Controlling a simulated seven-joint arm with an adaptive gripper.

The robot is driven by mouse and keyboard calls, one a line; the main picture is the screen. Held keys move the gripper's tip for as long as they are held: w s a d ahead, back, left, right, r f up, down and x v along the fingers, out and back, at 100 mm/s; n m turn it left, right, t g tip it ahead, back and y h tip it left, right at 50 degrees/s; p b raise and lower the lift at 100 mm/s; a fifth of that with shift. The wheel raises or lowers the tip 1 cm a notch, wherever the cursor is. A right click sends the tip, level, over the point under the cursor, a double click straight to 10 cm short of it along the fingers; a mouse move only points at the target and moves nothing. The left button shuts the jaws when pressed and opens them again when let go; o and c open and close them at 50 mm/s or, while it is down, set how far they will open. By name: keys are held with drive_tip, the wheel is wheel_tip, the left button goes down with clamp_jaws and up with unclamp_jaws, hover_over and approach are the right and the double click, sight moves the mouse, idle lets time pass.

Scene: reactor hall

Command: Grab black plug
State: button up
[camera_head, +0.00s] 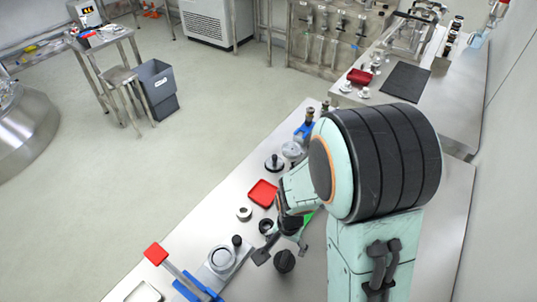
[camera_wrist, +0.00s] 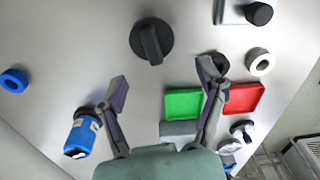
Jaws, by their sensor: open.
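The black plug (camera_wrist: 140,38) is a round black disc with a raised bar handle, lying on the grey bench. In the wrist view it is at the upper middle, beyond my fingertips. In the head view the black plug (camera_head: 284,262) lies close beside my gripper (camera_head: 282,249). A second dark round piece (camera_wrist: 219,64) is partly hidden behind my right finger in the wrist view.
A green tray (camera_wrist: 181,104) and a red tray (camera_wrist: 243,98) lie by my right finger. A white ring (camera_wrist: 260,61) is beyond them. A blue bottle (camera_wrist: 82,136) is near my left finger, and a blue ring (camera_wrist: 14,80) lies far left. Bench around the plug is mostly clear.

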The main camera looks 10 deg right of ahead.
sight(284, 263)
drive_tip(key=shift+g, duration=0.3)
drive_tip(key=f, duration=0.5)
drive_tip(key=s+f, duration=0.1)
drive_tip(key=f, duration=0.2)
drive_tip(key=shift+f, duration=0.1)
drive_tip(key=shift+c, duration=0.2)
drive_tip(key=c, duration=0.9)
